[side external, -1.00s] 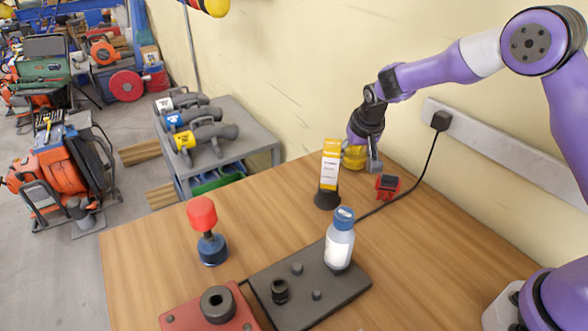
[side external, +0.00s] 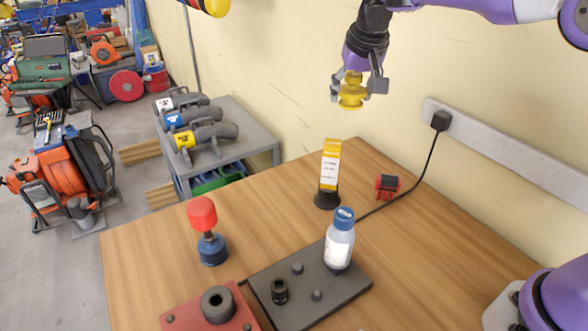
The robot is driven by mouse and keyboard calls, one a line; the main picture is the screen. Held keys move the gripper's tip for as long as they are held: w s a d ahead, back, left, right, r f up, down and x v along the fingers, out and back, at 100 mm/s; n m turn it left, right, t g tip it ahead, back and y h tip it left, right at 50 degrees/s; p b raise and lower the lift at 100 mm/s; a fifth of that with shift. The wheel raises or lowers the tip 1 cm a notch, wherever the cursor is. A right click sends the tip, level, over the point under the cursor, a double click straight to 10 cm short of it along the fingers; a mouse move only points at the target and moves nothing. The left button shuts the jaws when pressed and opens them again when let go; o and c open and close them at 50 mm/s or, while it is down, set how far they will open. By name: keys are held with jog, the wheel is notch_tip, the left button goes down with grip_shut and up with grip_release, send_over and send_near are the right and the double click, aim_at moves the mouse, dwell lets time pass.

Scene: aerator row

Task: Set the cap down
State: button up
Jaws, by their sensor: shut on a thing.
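My gripper (side external: 356,84) is high above the far part of the table, in front of the wall. It is shut on a yellow cap (side external: 350,99), a stepped round piece with a wide lower part and a narrower top between the fingers. The cap hangs roughly upright, well clear of everything beneath it. The wooden table (side external: 420,250) lies below. A translucent bottle (side external: 339,247) with a blue cap (side external: 344,215) stands on a dark plate with pegs (side external: 335,300).
A yellow-and-white upright block (side external: 330,165) on a dark round base stands below the gripper. A small red-and-black piece (side external: 387,187) lies right of it. A red-topped blue post (side external: 207,235) and a red plate with a dark ring (side external: 180,315) are at left. The right table area is clear.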

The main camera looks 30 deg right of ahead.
jog(key=s+a+n, duration=0.1)
jog(key=s+a, duration=0.7)
jog(key=a, duration=0.6)
jog(key=s+a+n, duration=0.1)
jog(key=s+a, duration=0.7)
jog(key=a, duration=0.5)
jog(key=shift+y, duration=0.3)
jog(key=w+d+f, duration=0.2)
jog(key=w+f, duration=0.1)
jog(key=f, duration=0.1)
jog(key=w+d+f, duration=0.2)
jog(key=w+f, duration=0.1)
jog(key=f, duration=0.1)
jog(key=w+d+f, duration=0.2)
jog(key=w+f, duration=0.2)
jog(key=shift+w+d+f, duration=0.1)
jog(key=shift+d, duration=0.05)
jog(key=shift+f, duration=1.95)
